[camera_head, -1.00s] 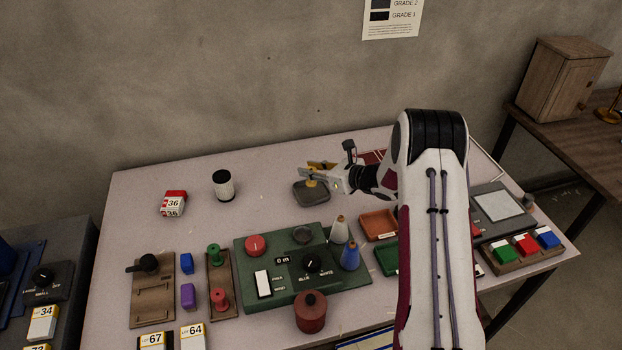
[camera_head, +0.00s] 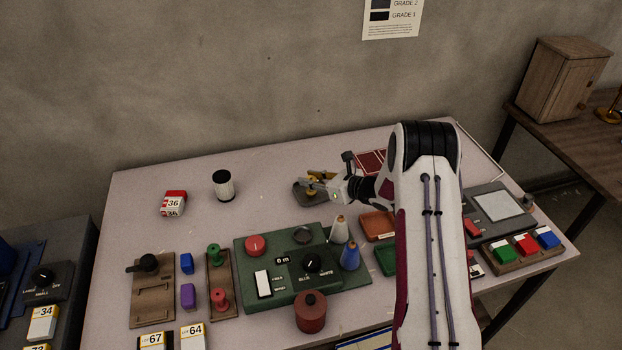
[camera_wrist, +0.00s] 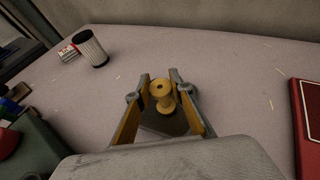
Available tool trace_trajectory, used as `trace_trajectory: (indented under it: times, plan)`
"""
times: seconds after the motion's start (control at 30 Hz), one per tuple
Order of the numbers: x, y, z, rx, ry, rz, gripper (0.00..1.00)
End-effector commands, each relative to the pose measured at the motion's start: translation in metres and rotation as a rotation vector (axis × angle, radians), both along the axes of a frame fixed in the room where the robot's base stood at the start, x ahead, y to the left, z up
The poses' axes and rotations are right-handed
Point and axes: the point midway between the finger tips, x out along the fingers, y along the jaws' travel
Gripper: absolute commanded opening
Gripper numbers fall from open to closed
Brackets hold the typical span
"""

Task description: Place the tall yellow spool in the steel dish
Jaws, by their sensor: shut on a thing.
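The yellow spool (camera_wrist: 163,97) stands upright between the two fingers of my gripper (camera_wrist: 162,88) in the wrist view. My gripper (camera_head: 312,183) is shut on it. In the head view the spool (camera_head: 312,188) is small and partly hidden by the fingers. The dark grey steel dish (camera_wrist: 170,125) lies directly under the spool in the wrist view. In the head view the dish's left part (camera_head: 300,197) shows beneath the fingers. I cannot tell whether the spool's base touches the dish floor.
A black and white ribbed cylinder (camera_head: 223,185) and a red and white numbered block (camera_head: 174,203) stand to the left. A green control panel (camera_head: 262,290) with white and blue cones lies in front. Red-framed cards (camera_head: 371,162) lie behind my wrist. The table between dish and cylinder is clear.

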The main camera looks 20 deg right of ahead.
Motion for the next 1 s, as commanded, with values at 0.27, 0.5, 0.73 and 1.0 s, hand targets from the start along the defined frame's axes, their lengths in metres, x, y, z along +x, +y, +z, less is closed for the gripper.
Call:
trace_trajectory:
  times: [0.27, 0.5, 0.73, 1.0]
  plan:
    - [0.0, 0.0, -0.002, 0.0, 0.0, 0.0, 0.38]
    - [0.0, 0.0, -0.002, 0.0, 0.0, 0.0, 0.38]
    - [-0.002, -0.001, 0.001, 0.0, 0.001, -0.001, 0.38]
    - [-0.02, -0.014, 0.011, -0.001, 0.001, -0.001, 0.38]
